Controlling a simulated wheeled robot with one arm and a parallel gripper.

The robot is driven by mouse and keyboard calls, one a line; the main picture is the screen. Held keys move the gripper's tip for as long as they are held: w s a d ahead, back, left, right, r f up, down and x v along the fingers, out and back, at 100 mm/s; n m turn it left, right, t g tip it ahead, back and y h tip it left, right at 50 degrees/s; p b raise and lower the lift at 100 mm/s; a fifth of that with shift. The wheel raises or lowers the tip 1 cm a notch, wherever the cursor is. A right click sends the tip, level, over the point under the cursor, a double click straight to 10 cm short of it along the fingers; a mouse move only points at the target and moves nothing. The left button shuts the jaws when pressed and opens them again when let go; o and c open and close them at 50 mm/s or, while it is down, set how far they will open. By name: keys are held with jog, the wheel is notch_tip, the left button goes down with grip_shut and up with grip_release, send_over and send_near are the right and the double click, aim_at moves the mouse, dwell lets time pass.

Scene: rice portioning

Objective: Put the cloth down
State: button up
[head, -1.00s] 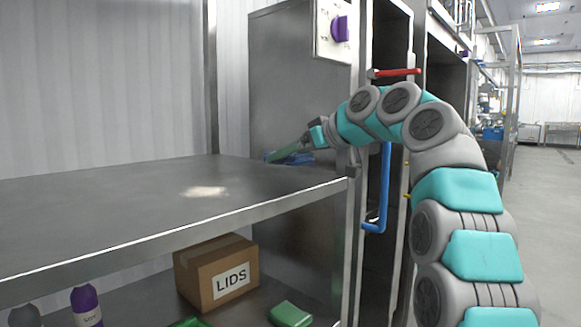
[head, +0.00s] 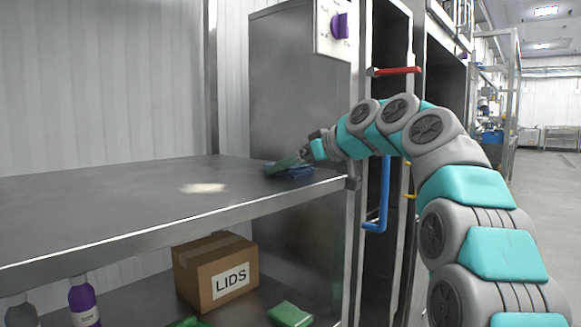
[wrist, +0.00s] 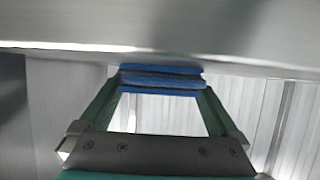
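The blue folded cloth (head: 291,171) is at the right end of the upper metal shelf (head: 120,205), beside the steel cabinet side. It looks to be at or just above the shelf surface; I cannot tell whether it touches. My gripper (head: 284,164) reaches down to it from the right, with its green fingers tilted low. In the wrist view the cloth (wrist: 162,80) spans the gap between the green fingertips of my gripper (wrist: 163,90), which look closed against its two ends. Part of the cloth is hidden behind a finger in the head view.
The upper shelf is otherwise bare and free to the left. On the lower shelf are a LIDS box (head: 215,270), a purple bottle (head: 84,300), a grey bottle (head: 22,312) and a green folded item (head: 290,314). A post (head: 354,230) and blue handle (head: 383,200) stand close to my arm.

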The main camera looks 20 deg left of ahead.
jog(key=shift+r, duration=0.15)
jog(key=shift+d, duration=0.15)
jog(key=v, duration=1.1)
jog(key=shift+s+d+r, duration=0.2)
jog(key=shift+d, duration=0.1)
